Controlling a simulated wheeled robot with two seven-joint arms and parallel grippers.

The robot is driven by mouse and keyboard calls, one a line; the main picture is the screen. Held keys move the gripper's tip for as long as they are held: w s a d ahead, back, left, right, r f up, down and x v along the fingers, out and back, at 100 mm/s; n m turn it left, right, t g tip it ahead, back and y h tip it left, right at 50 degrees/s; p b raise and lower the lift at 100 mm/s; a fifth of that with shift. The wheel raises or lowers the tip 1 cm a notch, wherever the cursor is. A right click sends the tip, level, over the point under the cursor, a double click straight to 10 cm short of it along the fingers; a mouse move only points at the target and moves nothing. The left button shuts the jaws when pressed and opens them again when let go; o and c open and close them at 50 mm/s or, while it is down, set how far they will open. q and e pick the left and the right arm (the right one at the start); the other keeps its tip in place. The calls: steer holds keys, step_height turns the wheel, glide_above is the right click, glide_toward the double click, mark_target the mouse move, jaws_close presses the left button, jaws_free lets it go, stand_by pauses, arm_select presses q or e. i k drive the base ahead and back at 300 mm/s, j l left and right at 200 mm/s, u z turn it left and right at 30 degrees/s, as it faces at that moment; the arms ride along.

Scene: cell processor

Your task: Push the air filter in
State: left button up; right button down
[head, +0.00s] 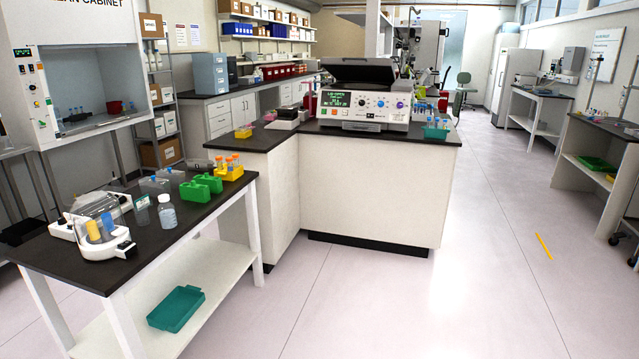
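A white cell processor (364,98) stands on the dark-topped counter ahead, with its dark lid raised. Its front has a green-lit screen (336,99), knobs and buttons. It is too small and far off for me to make out an air filter on it, or to tell whether one sticks out. Neither of my grippers is in view.
A bench (150,245) at the left holds a small clear-lidded device (98,222), a bottle (166,211), green racks (202,187) and orange-capped tubes. A teal tray (176,308) lies on its lower shelf. The floor (400,300) in front and to the right is mostly clear.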

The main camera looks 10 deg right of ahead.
mark_target(369, 126)
steer(key=i+l+z, duration=0.4)
steer(key=i, duration=0.55)
steer(key=i+z, duration=0.35)
steer(key=i, duration=0.6)
